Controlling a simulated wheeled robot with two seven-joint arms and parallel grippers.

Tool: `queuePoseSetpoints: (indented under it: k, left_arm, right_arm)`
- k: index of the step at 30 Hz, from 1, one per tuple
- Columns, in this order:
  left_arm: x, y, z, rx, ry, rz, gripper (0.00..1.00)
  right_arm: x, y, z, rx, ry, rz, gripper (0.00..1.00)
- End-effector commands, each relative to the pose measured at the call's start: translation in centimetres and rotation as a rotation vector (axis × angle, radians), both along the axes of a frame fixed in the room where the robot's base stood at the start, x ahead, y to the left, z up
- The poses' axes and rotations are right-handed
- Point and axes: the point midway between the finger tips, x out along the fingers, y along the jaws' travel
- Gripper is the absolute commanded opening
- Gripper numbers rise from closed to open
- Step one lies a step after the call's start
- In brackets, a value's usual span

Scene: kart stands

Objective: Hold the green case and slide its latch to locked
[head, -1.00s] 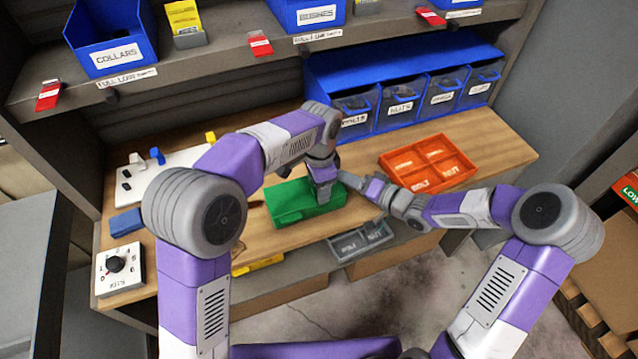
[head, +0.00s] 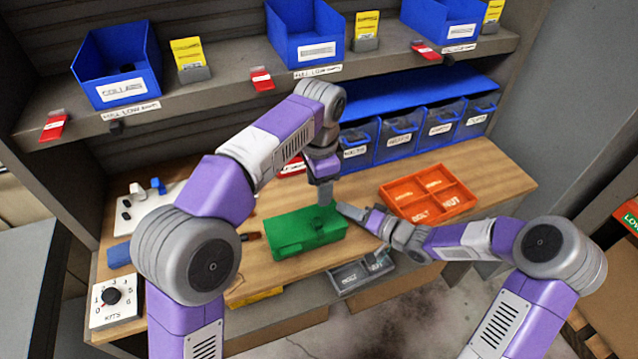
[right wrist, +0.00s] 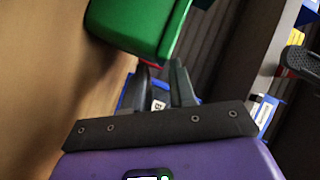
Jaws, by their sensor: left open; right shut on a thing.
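The green case (head: 300,236) lies on the wooden bench in the head view. In the right wrist view, the case (right wrist: 140,28) fills the upper left, just beyond the fingers. My left gripper (head: 325,198) is open, pointing down just above the case's back right part. I cannot tell from this view whether it touches the case. The latch is too small to make out, and so is its position.
An orange divided tray (head: 411,218) stands right of the case, and a grey tray (head: 340,290) sits at the bench's front edge. Blue bins (head: 355,165) stand behind. A dial box (head: 115,315) and blue block (head: 119,255) are at left. A shelf (head: 220,95) hangs above.

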Motion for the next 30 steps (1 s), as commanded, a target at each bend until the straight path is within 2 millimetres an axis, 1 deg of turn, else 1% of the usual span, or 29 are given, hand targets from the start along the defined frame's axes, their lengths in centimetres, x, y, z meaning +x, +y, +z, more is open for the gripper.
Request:
queuePoseSetpoints:
  k: [1,7,8,13,25,28,30]
  left_arm:
    - [0.0,0.0,-0.1,0.000,0.000,0.000,0.55]
    - [0.0,0.0,-0.1,0.000,0.000,0.000,0.55]
    - [0.0,0.0,-0.1,0.000,0.000,0.000,0.55]
    - [0.0,0.0,-0.1,0.000,0.000,0.000,0.55]
    - [0.0,0.0,-0.1,0.000,0.000,0.000,0.55]
    - [0.0,0.0,-0.1,0.000,0.000,0.000,0.55]
    - [0.0,0.0,-0.1,0.000,0.000,0.000,0.55]
  right_arm:
    - [-0.3,-0.4,-1.2,-0.017,0.028,-0.005,0.00]
    - [-0.3,-0.4,-1.2,-0.017,0.028,-0.005,0.00]
    - [-0.3,-0.4,-1.2,-0.017,0.028,-0.005,0.28]
    - [-0.3,-0.3,-1.1,-0.017,0.026,-0.004,0.54]
    - [-0.1,-0.3,-0.6,-0.014,0.016,-0.005,0.55]
    - [-0.4,-0.7,-0.5,-0.014,0.014,-0.006,0.55]
    - [-1.0,-1.4,-0.3,-0.016,0.013,-0.007,0.55]
